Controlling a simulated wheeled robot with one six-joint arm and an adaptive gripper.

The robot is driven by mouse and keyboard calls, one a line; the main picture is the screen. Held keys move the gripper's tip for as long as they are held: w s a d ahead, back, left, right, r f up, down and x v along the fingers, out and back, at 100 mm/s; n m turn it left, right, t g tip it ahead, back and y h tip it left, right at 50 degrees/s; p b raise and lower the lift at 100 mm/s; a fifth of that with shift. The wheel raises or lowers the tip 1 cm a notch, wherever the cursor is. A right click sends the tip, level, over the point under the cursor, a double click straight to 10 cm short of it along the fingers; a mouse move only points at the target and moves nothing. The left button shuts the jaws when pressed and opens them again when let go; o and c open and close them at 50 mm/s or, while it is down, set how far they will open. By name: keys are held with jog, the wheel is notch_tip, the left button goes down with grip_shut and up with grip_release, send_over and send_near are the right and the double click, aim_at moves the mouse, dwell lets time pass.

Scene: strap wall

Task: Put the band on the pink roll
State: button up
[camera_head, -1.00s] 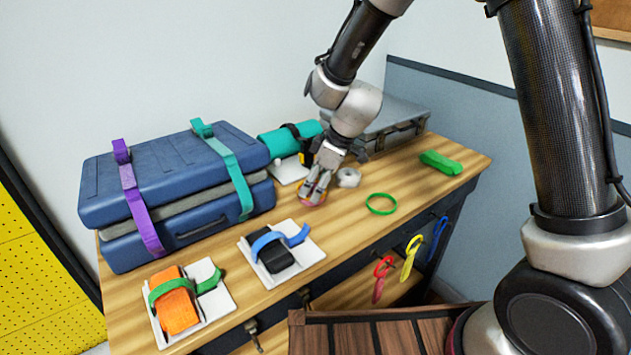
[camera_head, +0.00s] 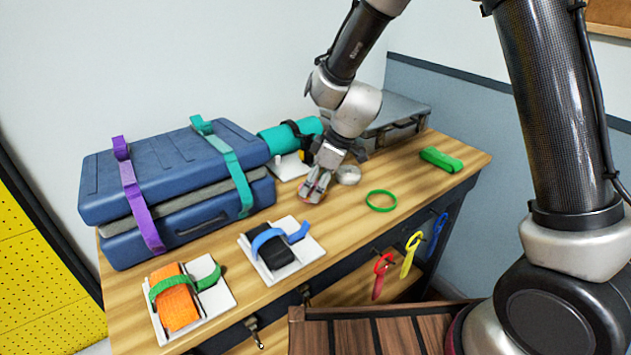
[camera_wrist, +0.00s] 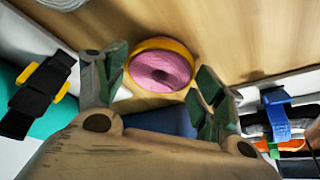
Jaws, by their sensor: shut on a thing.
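The pink roll (camera_wrist: 160,72) stands on the wooden table, its end with a dark centre facing the wrist camera. A yellow-orange band (camera_wrist: 158,44) curves along its far edge and sides. The near side of the band is not clear. My gripper (camera_head: 315,190) is low over the table with a finger on each side of the roll and band, also in the wrist view (camera_wrist: 157,84). It appears shut on the band, with the roll between the fingers. In the head view the fingers mostly hide the roll.
A loose green ring (camera_head: 381,201) and a grey roll (camera_head: 348,174) lie close by. A blue case (camera_head: 170,185), strapped black (camera_head: 276,254) and orange (camera_head: 178,307) bundles, a teal roll (camera_head: 283,141) and a grey case (camera_head: 400,123) surround the spot. Bands hang on the table front.

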jog(key=shift+f, duration=0.15)
dwell(0.5)
jog(key=o, duration=0.7)
jog(key=shift+r, duration=4)
